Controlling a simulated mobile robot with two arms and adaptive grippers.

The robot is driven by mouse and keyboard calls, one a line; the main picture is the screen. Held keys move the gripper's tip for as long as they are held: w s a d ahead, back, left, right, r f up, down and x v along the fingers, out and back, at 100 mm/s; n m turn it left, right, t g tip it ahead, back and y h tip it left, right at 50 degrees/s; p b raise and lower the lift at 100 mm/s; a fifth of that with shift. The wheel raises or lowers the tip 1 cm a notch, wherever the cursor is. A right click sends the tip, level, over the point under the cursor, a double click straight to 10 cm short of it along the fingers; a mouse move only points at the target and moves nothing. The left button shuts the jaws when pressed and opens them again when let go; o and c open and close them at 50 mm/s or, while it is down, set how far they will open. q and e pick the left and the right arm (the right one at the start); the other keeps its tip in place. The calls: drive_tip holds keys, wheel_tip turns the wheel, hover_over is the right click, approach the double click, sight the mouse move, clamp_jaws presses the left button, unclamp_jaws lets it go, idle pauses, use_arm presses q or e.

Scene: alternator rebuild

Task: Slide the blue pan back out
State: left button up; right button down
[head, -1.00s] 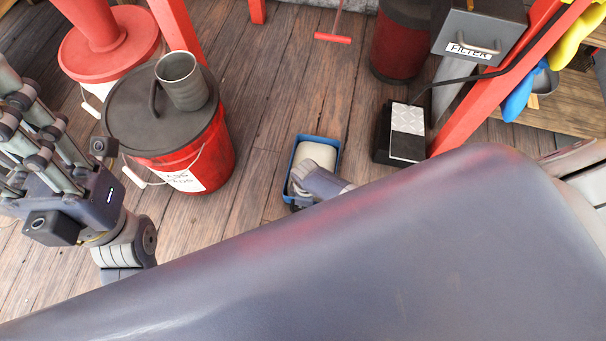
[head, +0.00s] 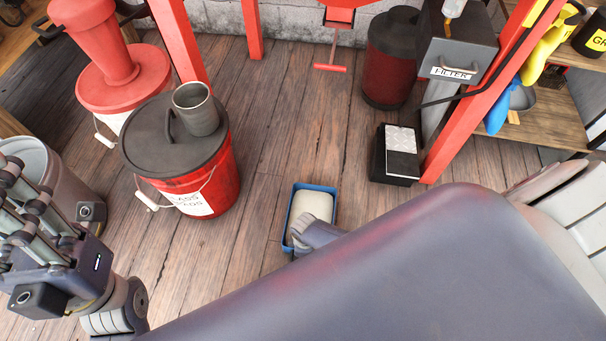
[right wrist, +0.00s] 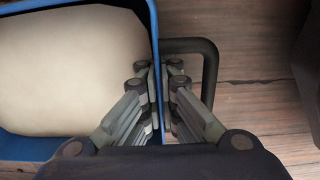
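The blue pan (head: 289,216) lies on the wooden floor in the lower middle of the head view, with a smooth cream mass (head: 313,205) inside. My right gripper (head: 301,240) is at the pan's near end, and my own arm hides part of that area. In the right wrist view the blue pan (right wrist: 154,25) shows at left with a dark loop handle (right wrist: 212,65) on its wall. My right gripper (right wrist: 160,72) has one finger on each side of that wall, closed on it beside the handle. My left gripper (head: 25,205) is at the left edge, partly cut off, holding nothing visible.
A red bucket (head: 222,175) with a dark lid and metal cup (head: 196,110) stands left of the pan. A black pedal box (head: 385,165) and red post (head: 450,135) stand to the right. A grey bin (head: 80,180) is near my left gripper. Floor behind the pan is clear.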

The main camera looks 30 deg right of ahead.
drive_tip(key=shift+s+a, duration=0.15)
drive_tip(key=shift+s, duration=0.05)
drive_tip(key=c, duration=1.7)
unclamp_jaws()
drive_tip(key=shift+w+r, duration=0.1)
drive_tip(key=shift+r, duration=5.9)
